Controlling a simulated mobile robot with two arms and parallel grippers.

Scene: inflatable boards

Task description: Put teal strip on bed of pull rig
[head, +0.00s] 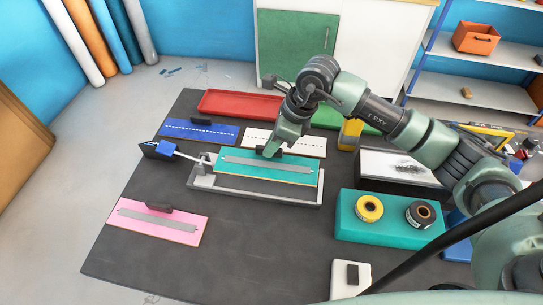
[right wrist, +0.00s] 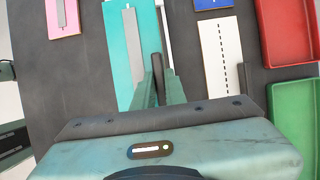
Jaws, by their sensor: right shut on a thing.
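The teal strip (head: 240,168), a flat board with a grey band along it, is over the bed of the grey pull rig (head: 262,196). It lines up roughly with the rig's length; I cannot tell whether it rests on the bed or hangs just above. My right gripper (head: 271,153) is at the strip's far edge, shut on its dark handle. In the right wrist view the fingers (right wrist: 159,88) close around that handle, with the teal strip (right wrist: 118,50) beside them. My left gripper is out of view.
A pink strip (head: 158,222) lies front left. Blue (head: 190,131) and white (head: 284,141) strips lie behind the rig, with a red tray (head: 255,103) farther back. A teal block (head: 370,232) with two tape rolls stands at right. The front middle of the mat is clear.

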